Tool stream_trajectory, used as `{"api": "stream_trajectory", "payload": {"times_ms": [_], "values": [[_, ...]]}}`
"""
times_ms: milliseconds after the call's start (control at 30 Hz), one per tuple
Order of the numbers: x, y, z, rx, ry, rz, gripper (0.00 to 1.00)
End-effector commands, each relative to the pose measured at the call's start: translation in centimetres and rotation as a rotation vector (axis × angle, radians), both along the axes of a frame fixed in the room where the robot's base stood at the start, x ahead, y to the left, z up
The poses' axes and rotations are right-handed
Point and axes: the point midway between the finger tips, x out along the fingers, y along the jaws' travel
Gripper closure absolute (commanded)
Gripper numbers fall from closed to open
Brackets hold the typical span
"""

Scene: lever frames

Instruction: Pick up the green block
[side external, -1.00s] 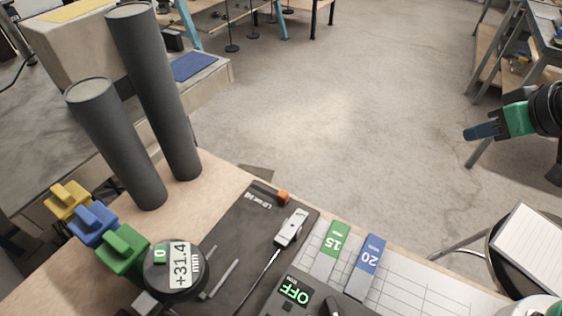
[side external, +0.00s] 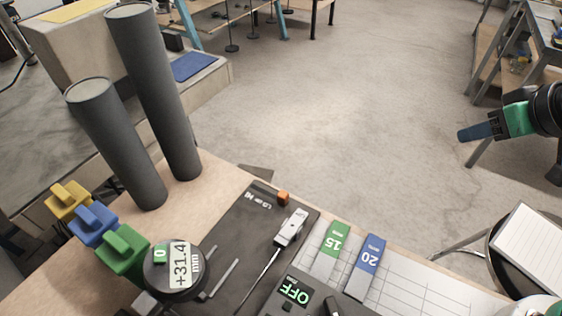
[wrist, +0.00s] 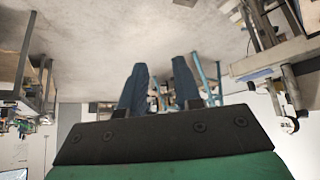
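A green block with a raised grip (side external: 122,252) sits at the lower left of the bench in the side external view, beside a blue block (side external: 94,224) and a yellow block (side external: 68,201) of similar shape. A second green piece, a flat bar marked 15 (side external: 331,250), lies to the right next to a blue bar marked 20 (side external: 366,267). My gripper (side external: 462,135) is at the far right, well away from all of these. In the wrist view, its two blue fingers (wrist: 160,66) stand apart with nothing between them. No block shows there.
Two tall dark cylinders (side external: 160,95) stand behind the coloured blocks. A round gauge reading +31.4 mm (side external: 178,270) sits right beside the gripped green block. A dark mat (side external: 233,247) holds a slim metal tool (side external: 290,228). A box reading OFF (side external: 295,291) is at the front.

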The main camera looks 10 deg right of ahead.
Motion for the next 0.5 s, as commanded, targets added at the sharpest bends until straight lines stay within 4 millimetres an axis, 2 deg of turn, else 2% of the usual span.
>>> {"api": "stream_trajectory", "payload": {"times_ms": [33, 67, 367, 500], "values": [[0.0, 0.0, 0.0, 0.000, 0.000, 0.000, 0.55], [0.0, 0.0, 0.0, 0.000, 0.000, 0.000, 0.47], [0.0, 0.1, 0.0, 0.005, 0.003, -0.002, 0.47], [0.5, 1.8, -0.2, 0.067, 0.056, -0.034, 0.47]]}}
